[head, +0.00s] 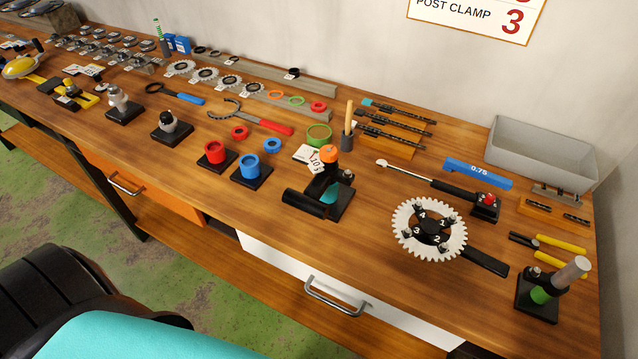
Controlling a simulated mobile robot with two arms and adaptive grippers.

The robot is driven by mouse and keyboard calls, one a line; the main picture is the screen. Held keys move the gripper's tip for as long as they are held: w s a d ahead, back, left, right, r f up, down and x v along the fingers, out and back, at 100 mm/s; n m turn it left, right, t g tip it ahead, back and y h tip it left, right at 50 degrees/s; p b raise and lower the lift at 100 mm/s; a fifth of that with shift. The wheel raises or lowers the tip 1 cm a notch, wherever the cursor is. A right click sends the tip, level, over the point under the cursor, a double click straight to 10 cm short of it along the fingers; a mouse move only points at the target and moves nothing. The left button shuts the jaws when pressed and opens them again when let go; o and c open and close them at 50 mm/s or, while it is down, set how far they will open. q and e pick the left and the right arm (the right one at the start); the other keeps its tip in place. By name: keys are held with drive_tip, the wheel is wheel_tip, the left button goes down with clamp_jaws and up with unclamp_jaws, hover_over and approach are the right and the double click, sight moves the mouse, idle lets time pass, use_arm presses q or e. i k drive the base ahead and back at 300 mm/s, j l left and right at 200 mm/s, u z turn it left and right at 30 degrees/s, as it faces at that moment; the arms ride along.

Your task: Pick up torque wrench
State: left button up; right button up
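A long tool with a round silver head and a black handle (446,187) lies on the right part of the wooden bench. It looks like the torque wrench. Its silver head (382,163) points left and its handle end reaches a small black block with a red top (487,203); I cannot tell whether it rests on the block. Neither of my grippers is in view, and nothing is seen holding the tool.
A white chainring (456,238) with a numbered black spider lies in front of the tool. A blue 0.75 gauge (477,173) lies behind it. A grey bin (540,130) stands at back right. A black stand with an orange knob (330,153) is to its left.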

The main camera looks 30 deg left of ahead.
sight(480, 205)
drive_tip(key=k+l+u, duration=0.1)
drive_tip(key=u, duration=0.25)
drive_tip(key=k+l+u, duration=0.1)
drive_tip(key=l+u, duration=0.25)
drive_tip(key=k+u, duration=0.15)
drive_tip(key=u, duration=0.2)
